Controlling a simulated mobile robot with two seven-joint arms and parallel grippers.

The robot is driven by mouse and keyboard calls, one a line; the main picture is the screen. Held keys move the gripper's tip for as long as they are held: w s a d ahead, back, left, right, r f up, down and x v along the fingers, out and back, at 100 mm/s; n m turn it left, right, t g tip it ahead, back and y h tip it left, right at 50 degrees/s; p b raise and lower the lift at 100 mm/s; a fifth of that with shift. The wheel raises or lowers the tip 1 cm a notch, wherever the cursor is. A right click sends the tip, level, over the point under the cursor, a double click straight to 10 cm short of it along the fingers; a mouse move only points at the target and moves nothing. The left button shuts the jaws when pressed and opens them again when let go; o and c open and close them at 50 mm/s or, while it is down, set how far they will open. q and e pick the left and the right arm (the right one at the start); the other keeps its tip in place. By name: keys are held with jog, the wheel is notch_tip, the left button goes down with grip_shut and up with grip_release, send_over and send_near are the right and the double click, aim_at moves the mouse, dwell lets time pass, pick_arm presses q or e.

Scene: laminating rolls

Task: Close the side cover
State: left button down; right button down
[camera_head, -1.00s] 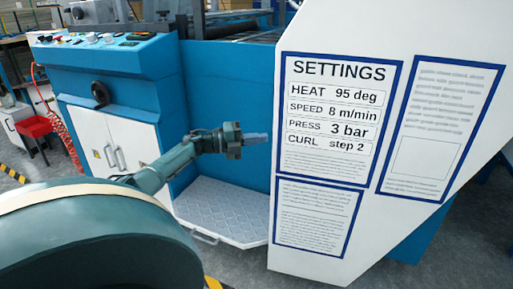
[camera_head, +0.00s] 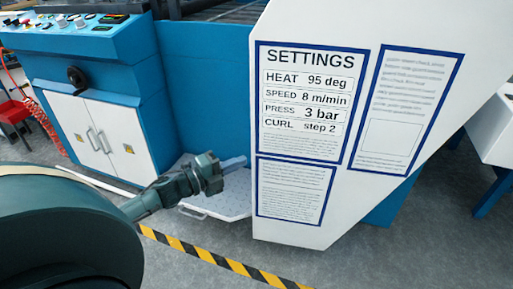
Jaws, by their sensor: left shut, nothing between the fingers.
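The side cover looks to be the large white panel (camera_head: 375,195) that stands out from the machine on the right. It carries a blue-framed SETTINGS sheet and two other printed sheets. It looks swung open, but its hinge is not clear to see. My left gripper (camera_head: 243,161) is shut and empty. Its fingertips point right, close to the panel's left edge in the picture. I cannot tell whether they touch it. My right gripper is not in view.
The blue machine body (camera_head: 205,95) and its white cabinet doors (camera_head: 95,138) stand at the left. A metal tread plate (camera_head: 225,200) sits low behind my gripper. Yellow-black tape (camera_head: 215,258) crosses the grey floor. A white table (camera_head: 495,135) stands at the far right.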

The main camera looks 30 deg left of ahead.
pick_arm(q)
jog(key=w, duration=0.2)
jog(key=w+d+b, duration=0.1)
jog(key=w, duration=0.5)
jog(key=shift+d+b, duration=0.15)
jog(key=shift+b, duration=0.2)
jog(key=shift+w+a, duration=0.2)
jog(key=shift+w, duration=0.3)
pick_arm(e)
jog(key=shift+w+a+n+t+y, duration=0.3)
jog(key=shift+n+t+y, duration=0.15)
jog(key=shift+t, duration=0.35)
